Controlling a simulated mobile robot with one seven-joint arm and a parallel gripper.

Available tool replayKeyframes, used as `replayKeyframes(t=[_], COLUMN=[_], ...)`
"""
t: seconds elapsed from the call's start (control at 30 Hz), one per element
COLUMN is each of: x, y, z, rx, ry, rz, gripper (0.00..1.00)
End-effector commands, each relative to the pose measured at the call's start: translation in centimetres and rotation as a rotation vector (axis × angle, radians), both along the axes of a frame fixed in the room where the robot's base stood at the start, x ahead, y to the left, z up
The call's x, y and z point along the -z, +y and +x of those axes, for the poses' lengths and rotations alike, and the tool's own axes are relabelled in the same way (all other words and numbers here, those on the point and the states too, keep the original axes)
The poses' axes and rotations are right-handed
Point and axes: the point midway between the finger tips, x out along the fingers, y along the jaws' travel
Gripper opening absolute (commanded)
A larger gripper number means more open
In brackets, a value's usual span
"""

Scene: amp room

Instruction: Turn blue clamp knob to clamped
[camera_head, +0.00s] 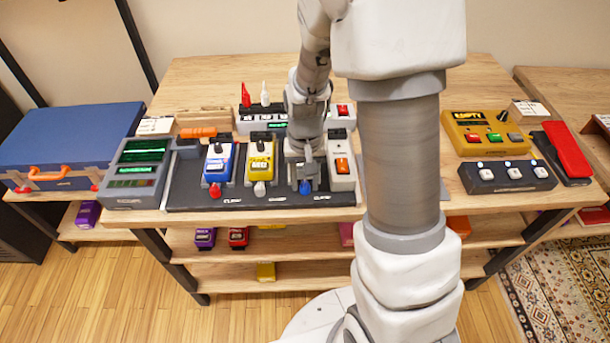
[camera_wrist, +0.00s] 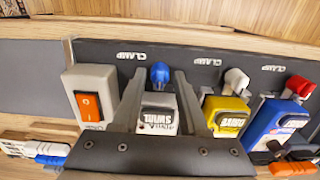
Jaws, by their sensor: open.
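The blue clamp knob (camera_head: 305,187) is at the front edge of the black pedalboard (camera_head: 330,200), in front of a grey pedal mostly hidden by my gripper in the head view. In the wrist view, the blue knob (camera_wrist: 160,73) shows beyond the grey pedal (camera_wrist: 158,117), beside a "CLAMP" label. My gripper (camera_head: 305,173) points down over this pedal. In the wrist view, its fingers (camera_wrist: 160,76) are spread, with the knob showing between their tips and nothing gripped. Whether the fingers touch the knob or pedal, I cannot tell.
To the left on the board are a yellow pedal (camera_head: 259,162) with a white knob (camera_head: 260,189) and a blue pedal (camera_head: 218,164) with a red knob (camera_head: 215,191). A white switch box (camera_head: 342,170) with an orange rocker stands close at the right.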

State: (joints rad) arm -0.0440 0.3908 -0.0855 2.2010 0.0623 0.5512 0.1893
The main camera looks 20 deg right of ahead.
Motion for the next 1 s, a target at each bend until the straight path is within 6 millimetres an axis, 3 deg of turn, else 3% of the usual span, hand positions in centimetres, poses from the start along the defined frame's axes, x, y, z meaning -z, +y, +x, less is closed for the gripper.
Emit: replayKeyframes(t=[0.13,0.27,0.7,1.0], x=[-1.0,-3.4,-13.9,-17.2], y=[0.0,0.0,0.0,0.0], z=[0.1,0.1,0.1,0.0], rx=[0.0,0.0,0.0,0.0], ry=[-0.002,-0.004,-0.005,-0.001], rz=[0.0,0.001,0.001,0.0], gripper=[0.43,0.43,0.43,0.43])
